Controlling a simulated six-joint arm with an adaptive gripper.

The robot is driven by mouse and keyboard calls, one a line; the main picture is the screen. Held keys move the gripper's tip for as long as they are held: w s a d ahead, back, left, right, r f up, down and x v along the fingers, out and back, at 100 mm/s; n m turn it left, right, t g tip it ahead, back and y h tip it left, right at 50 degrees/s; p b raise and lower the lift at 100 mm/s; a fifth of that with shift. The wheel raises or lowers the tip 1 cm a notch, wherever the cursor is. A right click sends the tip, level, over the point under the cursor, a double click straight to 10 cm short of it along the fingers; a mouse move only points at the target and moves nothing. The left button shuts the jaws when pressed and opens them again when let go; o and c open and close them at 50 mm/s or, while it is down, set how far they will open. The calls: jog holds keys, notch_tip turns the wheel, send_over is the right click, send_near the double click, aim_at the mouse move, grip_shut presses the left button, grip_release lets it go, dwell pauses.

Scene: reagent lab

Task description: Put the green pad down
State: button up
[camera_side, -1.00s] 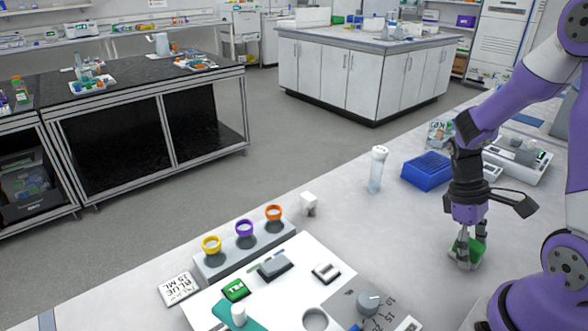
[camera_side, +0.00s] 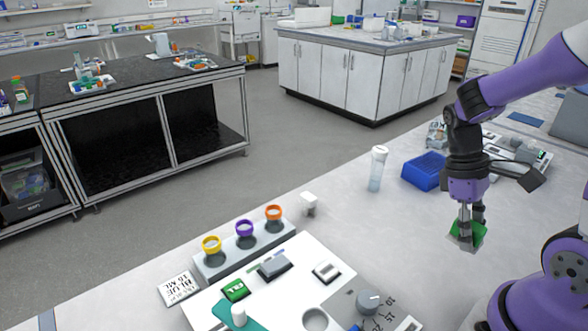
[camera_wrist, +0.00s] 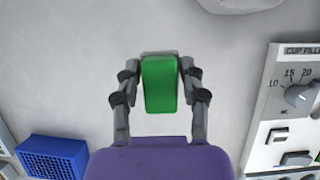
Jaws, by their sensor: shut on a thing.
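The green pad (camera_side: 467,235) is between the fingers of my gripper (camera_side: 465,229) at the right of the side view. It hangs tilted a little above the pale bench. In the wrist view the green pad (camera_wrist: 159,84) shows as a green block with a pale far edge. The two fingers of my gripper (camera_wrist: 159,76) are shut on its left and right sides. The bench (camera_wrist: 225,60) around it is bare.
A blue rack (camera_side: 424,172) and a capped clear tube (camera_side: 377,170) stand behind and left of my gripper. A white panel with a grey dial (camera_side: 368,301) lies at the front. A grey holder with coloured rings (camera_side: 245,247) stands at its left. Bench around the pad is free.

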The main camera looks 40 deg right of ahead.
jog(key=w+a+r, duration=0.3)
jog(key=a+r, duration=0.2)
jog(key=a, duration=0.3)
jog(key=w+a+n+t+h, duration=0.45)
jog(key=w+a+n, duration=1.1)
jog(key=n, duration=0.55)
jog(key=a+f+n+t+y, duration=0.1)
jog(key=a+n+y, duration=0.1)
jog(key=a+n, duration=0.4)
jog(key=w+a+f+n+t+y, duration=0.1)
jog(key=a+f+n+y, duration=0.1)
jog(key=a+n, duration=0.5)
jog(key=w+a+f+n+t+y, duration=0.1)
jog(key=a+n+t+y, duration=0.1)
jog(key=a+n, duration=0.4)
jog(key=shift+w+a+f+n, duration=0.15)
jog(key=shift+a, duration=1)
jog(key=shift+w+a+f+n, duration=0.1)
jog(key=shift+a+n, duration=0.05)
jog(key=shift+a, duration=1)
jog(key=shift+f, duration=3.1)
jog(key=shift+f, duration=0.15)
